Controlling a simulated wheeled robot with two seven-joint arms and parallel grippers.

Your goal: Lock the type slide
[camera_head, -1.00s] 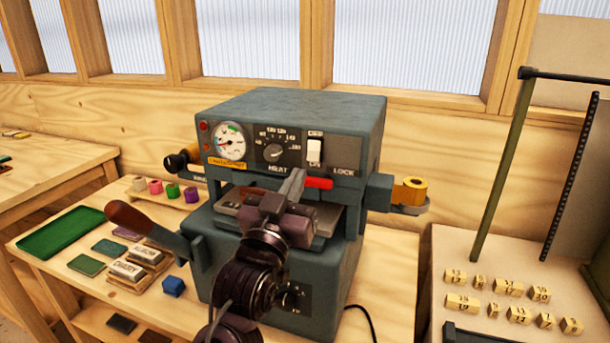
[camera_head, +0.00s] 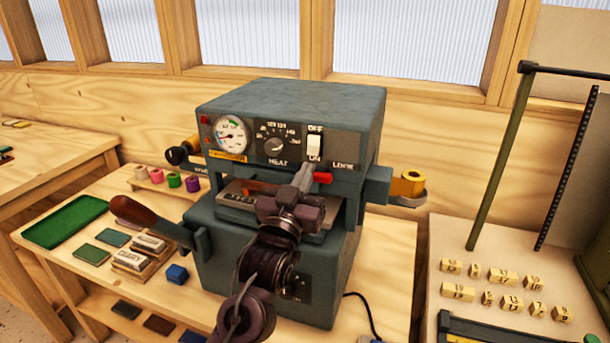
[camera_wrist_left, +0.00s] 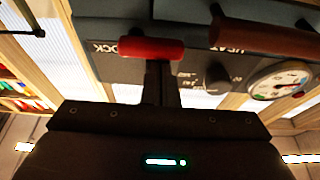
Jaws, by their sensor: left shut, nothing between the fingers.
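The grey-green press (camera_head: 290,103) stands on the wooden bench with a gauge, a HEAT dial and a switch on its front. The red lock handle (camera_head: 322,178) lies roughly level beneath the LOCK lettering. It also shows in the left wrist view (camera_wrist_left: 140,48), just beyond my fingertips. The type slide (camera_head: 238,196) sits in the press opening, its brown handle (camera_head: 262,187) left of my gripper. My left gripper (camera_head: 305,170) is shut and empty at the left end of the red handle, covering part of it. I cannot tell whether it touches. My right gripper is not in view.
A lever with a brown grip (camera_head: 132,211) sticks out left of the press. A foil roll (camera_head: 413,182) is on its right side. Numbered blocks (camera_head: 507,277) lie to the right.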

